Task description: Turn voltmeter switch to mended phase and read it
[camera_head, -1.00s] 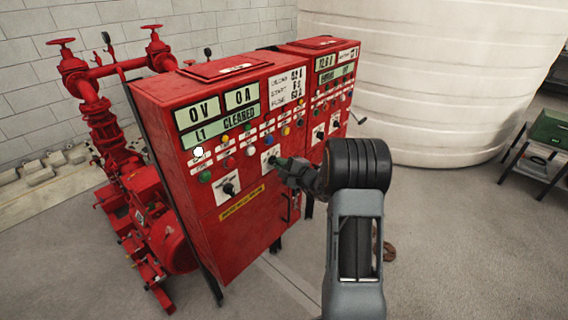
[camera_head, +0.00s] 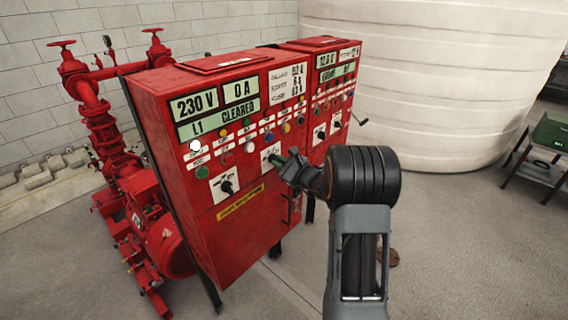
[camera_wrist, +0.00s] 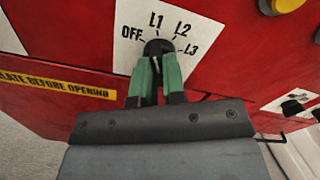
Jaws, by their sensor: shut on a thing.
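The voltmeter switch (camera_wrist: 158,47) is a black knob on a white plate marked OFF, L1, L2 and L3 in the wrist view. My gripper (camera_wrist: 157,72) has green fingers shut on this knob; they hide part of it, and its pointer is hard to make out. In the head view my gripper (camera_head: 279,160) is at the front of the red panel, with the white switch plate (camera_head: 266,163) partly behind it. The voltage display (camera_head: 194,105) reads 230 V. The line below it (camera_head: 217,121) reads L1 CLEARED.
A display beside the voltage reads 0 A (camera_head: 240,90). Another black knob (camera_head: 227,187) sits lower left, near a yellow warning strip (camera_head: 240,203). Several buttons and lamps surround the switch. Red pump pipework (camera_head: 105,130) stands left; a white tank (camera_head: 430,70) stands behind.

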